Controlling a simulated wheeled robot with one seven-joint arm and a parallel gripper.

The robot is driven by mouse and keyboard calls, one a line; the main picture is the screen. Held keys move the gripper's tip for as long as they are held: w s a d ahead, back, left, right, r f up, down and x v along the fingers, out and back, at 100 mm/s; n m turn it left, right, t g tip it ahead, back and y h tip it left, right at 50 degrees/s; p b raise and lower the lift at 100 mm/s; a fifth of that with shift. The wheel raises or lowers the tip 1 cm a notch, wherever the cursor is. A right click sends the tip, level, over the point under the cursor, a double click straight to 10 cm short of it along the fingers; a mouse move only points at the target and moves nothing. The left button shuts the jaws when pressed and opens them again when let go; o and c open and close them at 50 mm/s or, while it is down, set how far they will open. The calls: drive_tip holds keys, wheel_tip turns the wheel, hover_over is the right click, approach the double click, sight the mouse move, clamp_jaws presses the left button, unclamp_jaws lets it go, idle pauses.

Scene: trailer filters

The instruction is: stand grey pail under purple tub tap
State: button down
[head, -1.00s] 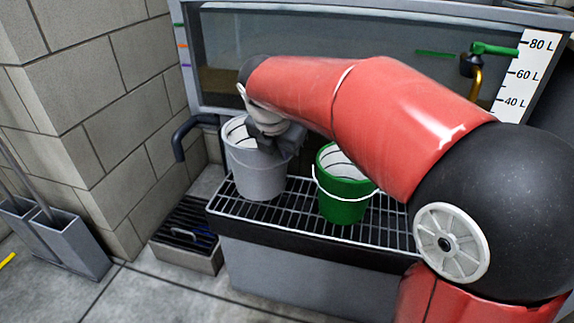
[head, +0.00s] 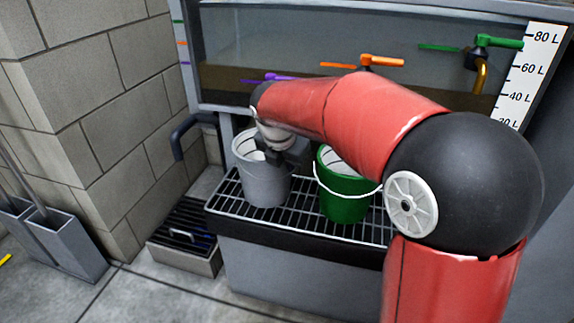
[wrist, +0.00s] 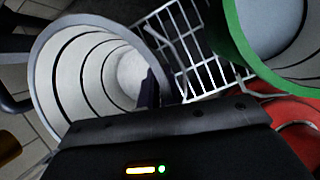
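The grey pail (head: 264,186) is upright at the left part of the drain grate; I cannot tell whether its base touches the bars. My gripper (head: 273,156) is at the pail's right rim, and the pail has moved along with it, so it looks shut on the pail wall. In the wrist view the pail (wrist: 62,75) opens towards the camera, with a dark finger (wrist: 150,90) at its wall. The purple tap (head: 268,77) is on the tank front, above and behind the pail; its spout is hidden by my arm.
A green pail (head: 342,205) with a white handle stands close right of the grey pail on the grate (head: 225,197). An orange tap (head: 380,61) and a green tap (head: 497,42) are further right on the tank. A low grated box (head: 185,258) stands at the left.

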drive_tip(key=c, duration=2)
unclamp_jaws()
drive_tip(key=shift+f, duration=0.15)
drive_tip(key=o, duration=0.4)
